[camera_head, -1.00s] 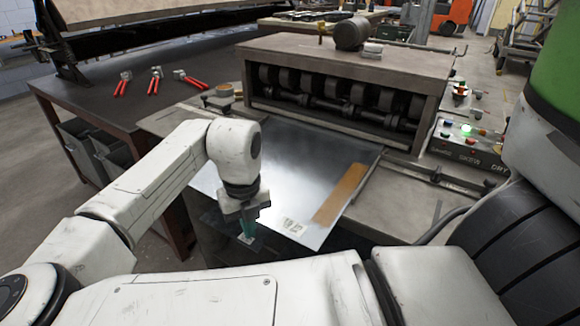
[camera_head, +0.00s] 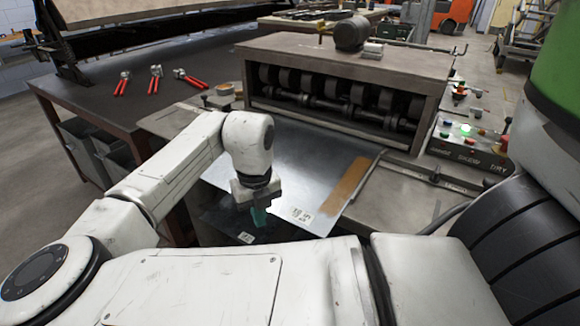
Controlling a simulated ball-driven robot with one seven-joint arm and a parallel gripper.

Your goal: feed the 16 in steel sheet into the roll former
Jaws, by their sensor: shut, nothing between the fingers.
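The steel sheet (camera_head: 312,165) lies flat on the infeed table of the roll former (camera_head: 350,65). It has a brown patch near its right edge and a small printed label at its near edge. Its far edge runs in under the front of the former, close to the dark rollers (camera_head: 325,102); I cannot tell whether the rollers grip it. My gripper (camera_head: 260,217) points down with its teal fingers shut and empty, at the sheet's near edge. Whether the fingers touch that edge is not clear. My arm hides the sheet's left part.
A dark surface with another label (camera_head: 246,237) lies lower, below the sheet's near edge. A control box (camera_head: 466,139) with a lit green button stands right of the former. Red-handled snips (camera_head: 156,78) lie on the dark bench at left. A guide rail (camera_head: 362,180) runs along the sheet's right side.

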